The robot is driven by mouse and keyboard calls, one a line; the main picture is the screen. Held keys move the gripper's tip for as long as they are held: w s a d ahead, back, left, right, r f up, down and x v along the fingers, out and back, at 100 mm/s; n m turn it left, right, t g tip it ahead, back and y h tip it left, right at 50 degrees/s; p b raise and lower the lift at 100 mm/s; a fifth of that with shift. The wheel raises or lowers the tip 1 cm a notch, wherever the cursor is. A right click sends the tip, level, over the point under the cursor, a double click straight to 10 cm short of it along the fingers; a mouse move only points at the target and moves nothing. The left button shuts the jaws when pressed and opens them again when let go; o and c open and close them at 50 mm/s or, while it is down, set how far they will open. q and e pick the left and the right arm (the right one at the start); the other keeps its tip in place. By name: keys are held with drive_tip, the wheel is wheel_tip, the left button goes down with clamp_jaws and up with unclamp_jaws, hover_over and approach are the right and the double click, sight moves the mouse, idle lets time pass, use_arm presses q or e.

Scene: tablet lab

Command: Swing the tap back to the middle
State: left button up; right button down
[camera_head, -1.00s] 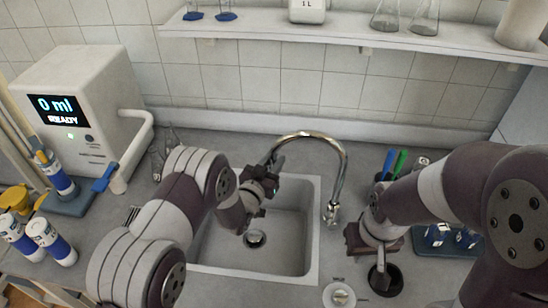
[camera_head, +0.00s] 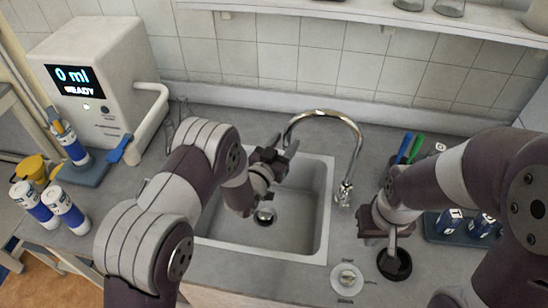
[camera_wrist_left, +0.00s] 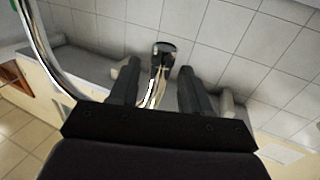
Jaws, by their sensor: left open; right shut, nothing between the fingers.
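The chrome tap (camera_head: 329,114) arches over the back right of the grey sink (camera_head: 300,232). Its right end comes down beside the sink's right rim, not over the middle of the basin. Its other end, at the back, is partly hidden by my left gripper (camera_head: 276,158). My left gripper is open, close beside the tap at the back of the sink. In the left wrist view a chrome piece with a dark round end (camera_wrist_left: 163,50) shows between the spread fingers; I cannot tell whether they touch it. My right gripper (camera_head: 392,243) is shut and empty, low at the sink's right.
A black round cup (camera_head: 396,266) sits under my right gripper. A blue tray (camera_head: 440,238) and pens (camera_head: 410,148) are to the right. A white dispenser (camera_head: 92,85) and bottles (camera_head: 65,211) stand at left. A shelf (camera_head: 360,10) runs along the wall.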

use_arm(q)
drive_tip(key=b+v, duration=0.3)
drive_tip(key=v, duration=0.8)
drive_tip(key=s+a+f+n+g+y, duration=0.1)
drive_tip(key=s+a+f+g+y, duration=0.1)
drive_tip(key=s+f+g+y, duration=0.3)
drive_tip(key=a+f+g, duration=0.2)
drive_tip(key=f+g, duration=0.1)
drive_tip(key=f, duration=0.4)
drive_tip(key=s+a+r+n+g+y+b, duration=0.3)
drive_tip(key=s+a+r+g, duration=0.3)
drive_tip(key=s+a+r, duration=0.3)
drive_tip(key=s+n, duration=0.1)
drive_tip(key=s, duration=0.3)
drive_tip(key=shift+s+g, duration=0.2)
drive_tip(key=shift+g, duration=0.1)
